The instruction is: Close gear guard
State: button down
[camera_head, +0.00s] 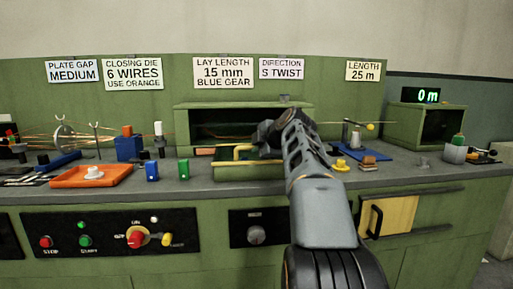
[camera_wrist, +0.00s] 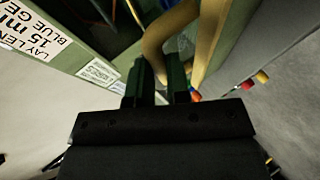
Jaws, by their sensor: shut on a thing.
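The green gear housing (camera_head: 300,108) stands at the middle of the bench with its dark front opening exposed. Its green guard (camera_head: 235,174) is folded down in front of the opening, with a yellow handle (camera_head: 240,149) on it. My gripper (camera_head: 262,140) is at the right part of this handle. In the wrist view the handle shows as a large tan loop (camera_wrist: 155,40), and my gripper's dark fingers (camera_wrist: 162,85) are shut on it. The exact contact is partly hidden by the fingers, and my arm covers the guard's right end in the head view.
An orange tray (camera_head: 85,180) and blue and green blocks (camera_head: 152,171) stand left of the guard. A blue mat (camera_head: 372,156), yellow and brown small parts, and a green display box (camera_head: 405,125) stand to the right. Red and green buttons and knobs line the bench front.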

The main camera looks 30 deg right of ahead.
jog(key=shift+d+f+g, duration=0.1)
jog(key=shift+f+g, duration=0.2)
jog(key=shift+f, duration=0.55)
jog(key=c, duration=1.1)
grip_release()
jog(key=shift+s+r, duration=0.1)
jog(key=shift+s, duration=0.05)
jog(key=p+v, duration=0.2)
jog(key=v, duration=1.2)
jog(key=shift+r+p, duration=0.2)
jog(key=shift+p, duration=0.1)
jog(key=a+r+m+g+y+p, duration=0.1)
jog(key=a+m+g+p, duration=0.6)
jog(key=a+p, duration=1)
jog(key=s+a+f+m+g+p, duration=0.1)
jog(key=s+a+m+p, duration=0.5)
jog(key=p, duration=1.1)
jog(key=s+m, duration=0.2)
jog(key=s, duration=0.1)
jog(key=shift+s+f+h, duration=0.35)
jog(key=shift+f+h, duration=0.05)
